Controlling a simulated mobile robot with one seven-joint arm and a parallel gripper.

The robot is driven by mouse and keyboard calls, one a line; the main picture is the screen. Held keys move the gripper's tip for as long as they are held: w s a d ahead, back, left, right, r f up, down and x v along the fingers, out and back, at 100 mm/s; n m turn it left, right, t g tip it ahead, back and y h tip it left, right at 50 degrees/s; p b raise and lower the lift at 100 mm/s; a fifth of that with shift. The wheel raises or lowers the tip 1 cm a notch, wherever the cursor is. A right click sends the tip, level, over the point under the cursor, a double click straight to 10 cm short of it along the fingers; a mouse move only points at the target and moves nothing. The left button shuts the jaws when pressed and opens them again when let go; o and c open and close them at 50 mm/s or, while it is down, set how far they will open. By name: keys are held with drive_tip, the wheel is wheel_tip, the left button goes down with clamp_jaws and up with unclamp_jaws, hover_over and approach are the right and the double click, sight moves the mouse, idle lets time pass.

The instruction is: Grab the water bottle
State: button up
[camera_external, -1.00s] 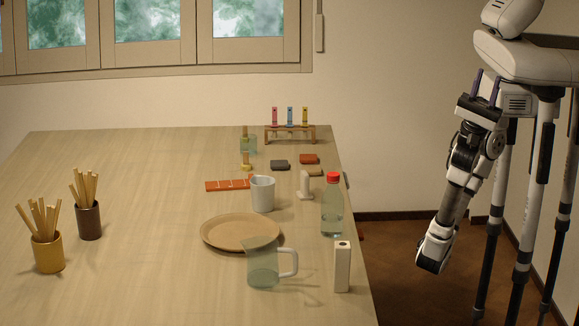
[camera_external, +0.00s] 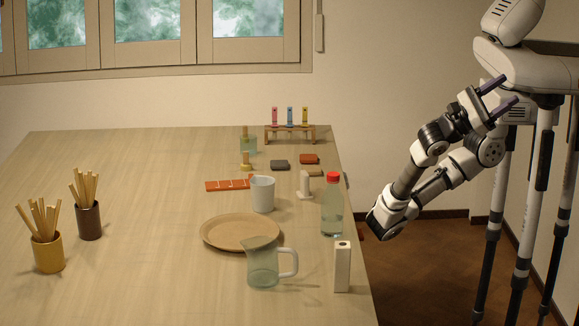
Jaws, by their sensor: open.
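The water bottle (camera_external: 332,211) is clear with a red cap. It stands upright near the table's right edge. My gripper (camera_external: 509,89) is up at the right, beside my body and off the table. Its two dark purple fingers are apart with nothing between them, and they point up and to the right, away from the bottle. The gripper is well to the right of the bottle and higher in the picture.
On the table (camera_external: 150,270), a white block with a hole (camera_external: 342,268), a glass jug (camera_external: 263,264), a small white item (camera_external: 305,187) and a white cup (camera_external: 262,195) stand near the bottle. A round tray (camera_external: 215,232) lies left. Floor shows between the table and my body.

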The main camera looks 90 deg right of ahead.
drive_tip(key=w+a+f+m+t+y+b, duration=0.1)
drive_tip(key=w+a+f+t, duration=0.2)
drive_tip(key=w+f+t, duration=0.4)
drive_tip(key=w+a+f+m+t+y+b, duration=0.1)
drive_tip(key=w+a+f+m+t, duration=0.15)
drive_tip(key=w+f+t, duration=0.4)
drive_tip(key=m+t+h+b, duration=0.3)
drive_tip(key=m+t+h, duration=0.4)
drive_tip(key=t, duration=0.5)
approach(333, 174)
drive_tip(key=shift+g, duration=0.25)
wheel_tip(333, 174, down, 5)
drive_tip(key=shift+a+f+p, duration=0.1)
drive_tip(key=shift+p, duration=0.35)
drive_tip(key=shift+w+f+p, duration=0.15)
drive_tip(key=shift+f+p, duration=0.7)
drive_tip(key=shift+f, duration=2.05)
clamp_jaws()
